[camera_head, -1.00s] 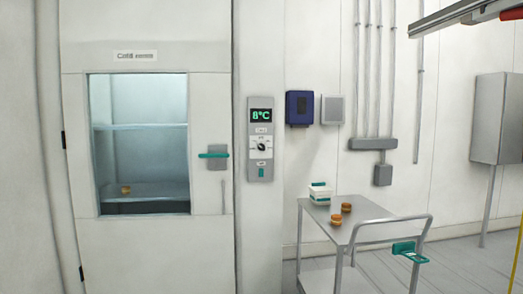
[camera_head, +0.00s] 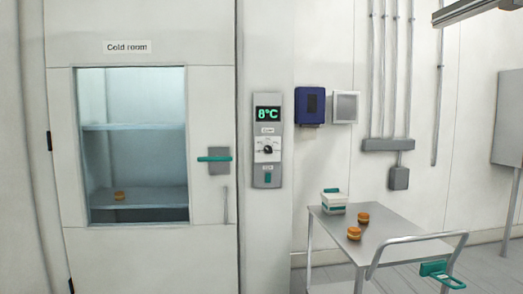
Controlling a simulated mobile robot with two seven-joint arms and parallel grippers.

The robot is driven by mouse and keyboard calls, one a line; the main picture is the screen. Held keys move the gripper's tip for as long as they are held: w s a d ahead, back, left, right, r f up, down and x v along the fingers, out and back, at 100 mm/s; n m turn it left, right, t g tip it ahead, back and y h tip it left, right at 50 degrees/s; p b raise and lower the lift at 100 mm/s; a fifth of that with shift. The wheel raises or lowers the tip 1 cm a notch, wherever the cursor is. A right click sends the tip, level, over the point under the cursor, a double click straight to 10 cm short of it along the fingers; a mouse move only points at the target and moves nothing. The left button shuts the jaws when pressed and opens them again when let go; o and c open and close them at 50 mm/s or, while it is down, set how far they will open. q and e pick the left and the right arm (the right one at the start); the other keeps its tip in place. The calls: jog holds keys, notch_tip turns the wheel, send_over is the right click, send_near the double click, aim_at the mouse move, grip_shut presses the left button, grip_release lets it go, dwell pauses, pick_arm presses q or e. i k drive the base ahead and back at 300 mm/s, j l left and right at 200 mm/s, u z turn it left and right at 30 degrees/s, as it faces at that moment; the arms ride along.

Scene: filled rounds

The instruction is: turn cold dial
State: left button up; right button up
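The cold dial (camera_head: 267,149) is a round black knob on a white plate with small markings. It sits on the grey control panel (camera_head: 276,179) on the wall to the right of the cold room door. The display (camera_head: 268,114) above it reads 8°C in green. The dial's pointer is too small to read surely. Neither of my grippers shows in the head view, and nothing touches the dial.
The cold room door (camera_head: 150,246) is shut, with a teal handle (camera_head: 214,159). A metal trolley (camera_head: 392,229) at lower right carries a white box (camera_head: 333,203) and two orange-brown round items (camera_head: 354,233). A blue box (camera_head: 310,105) hangs right of the panel. The wall before the panel is clear.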

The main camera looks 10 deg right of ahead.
aim_at(268, 149)
jog(key=i+l, duration=0.15)
jog(key=i, duration=0.25)
jog(key=i+l+u, duration=0.1)
jog(key=i, duration=0.25)
jog(key=i+l+u, duration=0.1)
jog(key=i, duration=0.3)
